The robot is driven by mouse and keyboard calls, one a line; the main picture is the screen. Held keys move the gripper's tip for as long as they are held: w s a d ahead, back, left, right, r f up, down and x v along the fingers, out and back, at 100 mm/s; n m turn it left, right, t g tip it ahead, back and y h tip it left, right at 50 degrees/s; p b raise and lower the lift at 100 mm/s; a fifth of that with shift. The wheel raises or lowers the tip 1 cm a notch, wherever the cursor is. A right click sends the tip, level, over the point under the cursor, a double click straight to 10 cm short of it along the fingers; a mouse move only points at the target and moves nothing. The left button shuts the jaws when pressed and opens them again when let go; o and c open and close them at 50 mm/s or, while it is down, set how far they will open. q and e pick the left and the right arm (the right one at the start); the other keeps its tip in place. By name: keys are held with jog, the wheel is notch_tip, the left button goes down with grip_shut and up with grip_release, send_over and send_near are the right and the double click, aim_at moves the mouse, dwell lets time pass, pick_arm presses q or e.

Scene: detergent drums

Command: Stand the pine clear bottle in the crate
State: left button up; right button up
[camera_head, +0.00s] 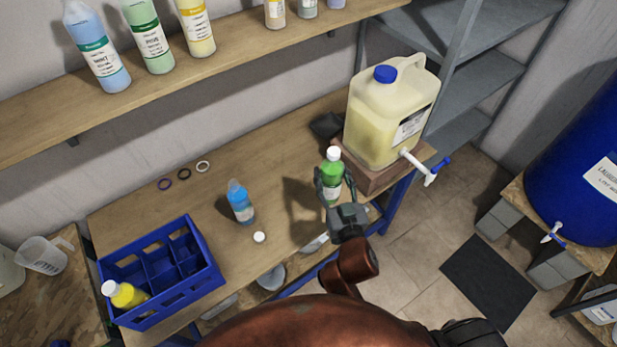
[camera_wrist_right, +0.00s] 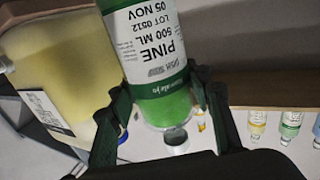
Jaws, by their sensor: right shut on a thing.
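The pine clear bottle (camera_head: 332,172) is green with a white cap and a white label. My right gripper (camera_head: 335,186) is shut around its body, and the bottle looks about upright near the table's right front part. I cannot tell whether its base touches the table. In the right wrist view the bottle (camera_wrist_right: 150,55) shows its PINE label between the fingers (camera_wrist_right: 162,92). The blue crate (camera_head: 203,280) stands at the table's left end, divided into compartments. A yellow bottle (camera_head: 128,296) with a white cap sits in its near left compartment; other compartments look empty. My left gripper is not seen.
An open blue bottle (camera_head: 241,205) stands between crate and gripper, with a loose white cap (camera_head: 259,237) beside it. A large jug (camera_head: 386,120) with a spigot stands close behind the gripper. Several small rings (camera_head: 183,174) lie farther back. A shelf (camera_head: 150,85) with bottles hangs above.

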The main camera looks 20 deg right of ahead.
aim_at(325, 164)
jog(key=w, duration=0.1)
jog(key=w+a+r, duration=0.1)
jog(key=w, duration=0.1)
jog(key=shift+r+b, duration=0.15)
jog(key=shift+b, duration=0.15)
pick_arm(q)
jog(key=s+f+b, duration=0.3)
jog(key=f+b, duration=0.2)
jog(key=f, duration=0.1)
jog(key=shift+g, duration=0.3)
pick_arm(e)
jog(key=w+f, duration=1.2)
jog(key=w, duration=0.1)
jog(key=shift+w+a+f, duration=0.2)
jog(key=shift+f, duration=0.15)
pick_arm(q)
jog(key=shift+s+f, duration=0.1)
pick_arm(e)
jog(key=shift+f, duration=0.15)
jog(key=o, duration=1.3)
jog(key=shift+f+b, duration=0.1)
jog(key=shift+b, duration=0.2)
jog(key=shift+c, duration=0.2)
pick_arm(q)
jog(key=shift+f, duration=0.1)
pick_arm(e)
jog(key=o, duration=0.4)
